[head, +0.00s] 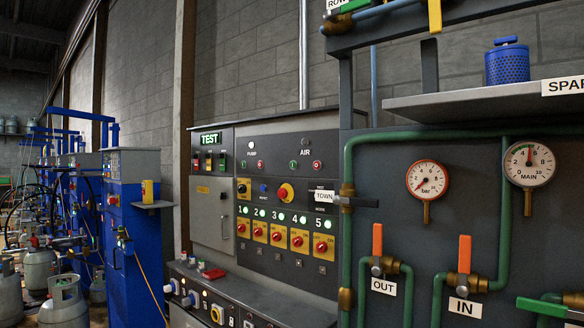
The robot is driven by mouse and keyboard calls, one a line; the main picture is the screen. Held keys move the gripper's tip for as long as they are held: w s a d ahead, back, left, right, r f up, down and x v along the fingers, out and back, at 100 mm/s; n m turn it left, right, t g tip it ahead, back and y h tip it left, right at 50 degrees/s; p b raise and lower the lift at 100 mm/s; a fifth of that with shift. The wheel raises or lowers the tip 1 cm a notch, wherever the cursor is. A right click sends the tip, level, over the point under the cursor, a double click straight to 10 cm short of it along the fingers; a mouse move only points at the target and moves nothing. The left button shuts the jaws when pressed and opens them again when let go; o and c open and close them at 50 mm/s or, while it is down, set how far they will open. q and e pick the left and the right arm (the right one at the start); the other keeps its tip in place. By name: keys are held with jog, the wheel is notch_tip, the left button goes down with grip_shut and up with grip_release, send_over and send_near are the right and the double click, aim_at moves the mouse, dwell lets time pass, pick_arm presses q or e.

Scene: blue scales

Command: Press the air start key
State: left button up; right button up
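The grey control panel (275,205) stands in the middle of the head view. Its upper right part carries the label AIR (305,152). Below this label are two small round keys, a dark greenish one (293,165) on the left and a red one (317,165) on the right. Their markings are too small to read surely. A small dark lamp (307,142) sits above the label. Neither of my grippers shows in the head view.
Left of AIR is a similar key group under a white lamp (251,145). Below are several red rotary switches with lit green lamps. A sloped console (250,300) juts out underneath. Green pipes (348,220) and gauges (428,179) stand right; blue scales (132,230) stand left.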

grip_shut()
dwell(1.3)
